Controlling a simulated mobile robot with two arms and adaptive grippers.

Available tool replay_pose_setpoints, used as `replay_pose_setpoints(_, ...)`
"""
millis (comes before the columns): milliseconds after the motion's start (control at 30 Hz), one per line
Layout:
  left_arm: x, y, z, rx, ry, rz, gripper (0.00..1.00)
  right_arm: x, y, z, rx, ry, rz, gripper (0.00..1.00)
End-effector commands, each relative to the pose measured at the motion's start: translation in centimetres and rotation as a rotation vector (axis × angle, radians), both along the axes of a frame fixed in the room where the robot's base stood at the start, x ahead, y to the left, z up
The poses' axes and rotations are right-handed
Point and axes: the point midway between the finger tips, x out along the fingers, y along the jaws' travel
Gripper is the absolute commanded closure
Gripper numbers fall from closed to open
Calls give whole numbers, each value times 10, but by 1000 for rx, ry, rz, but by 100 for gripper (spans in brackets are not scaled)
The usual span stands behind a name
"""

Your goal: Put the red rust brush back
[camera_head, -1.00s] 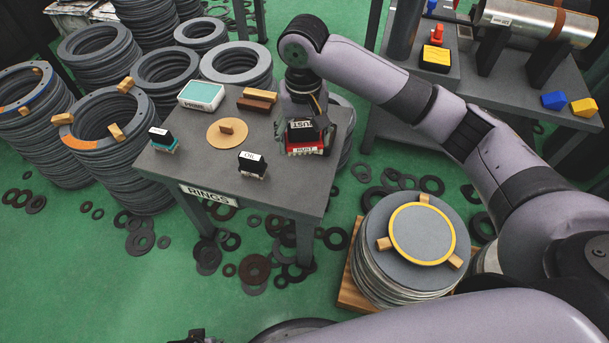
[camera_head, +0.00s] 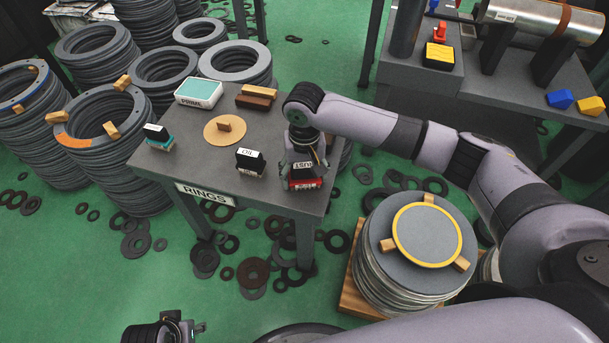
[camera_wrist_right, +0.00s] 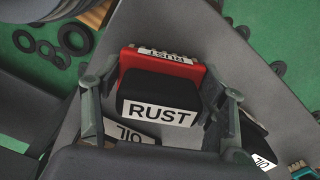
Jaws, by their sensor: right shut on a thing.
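The red rust brush (camera_head: 305,183) has a red body and a black block with a white RUST label. It is at the front right corner of the rings table (camera_head: 300,205). My right gripper (camera_head: 304,168) is shut on it from above. In the right wrist view the brush (camera_wrist_right: 160,95) sits between the two fingers of my gripper (camera_wrist_right: 160,85). I cannot tell whether its underside touches the table. My left gripper (camera_head: 172,330) shows only partly at the bottom edge, and its fingers are unclear.
The oil brush (camera_head: 250,162) stands left of my right gripper. A tan disc (camera_head: 224,130), a teal prime pad (camera_head: 199,92), a teal brush (camera_head: 158,137) and wooden blocks (camera_head: 256,95) also occupy the table. A ring stack (camera_head: 410,260) stands to the right.

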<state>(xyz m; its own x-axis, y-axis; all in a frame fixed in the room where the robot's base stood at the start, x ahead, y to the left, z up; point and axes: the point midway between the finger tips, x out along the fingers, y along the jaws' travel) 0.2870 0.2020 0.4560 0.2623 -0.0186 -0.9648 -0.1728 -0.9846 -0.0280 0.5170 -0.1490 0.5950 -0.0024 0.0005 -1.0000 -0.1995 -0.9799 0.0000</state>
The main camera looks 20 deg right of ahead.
Motion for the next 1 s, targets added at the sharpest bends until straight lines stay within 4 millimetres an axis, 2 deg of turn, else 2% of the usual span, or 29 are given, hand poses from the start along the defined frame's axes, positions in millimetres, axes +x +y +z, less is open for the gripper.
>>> replay_pose_setpoints(400,-1,0,-5,1,7,-1,60,0,0,-2,0,0,0,56)
replay_pose_setpoints(433,-1,0,-6,1,7,-1,60,0,0,-2,-1,0,0,33)
replay_pose_setpoints(700,-1,0,-6,1,4,-1,60,0,0,-2,0,0,0,15)
replay_pose_setpoints(1000,-1,0,-6,0,4,-1,60,0,0,-2,0,0,0,14)
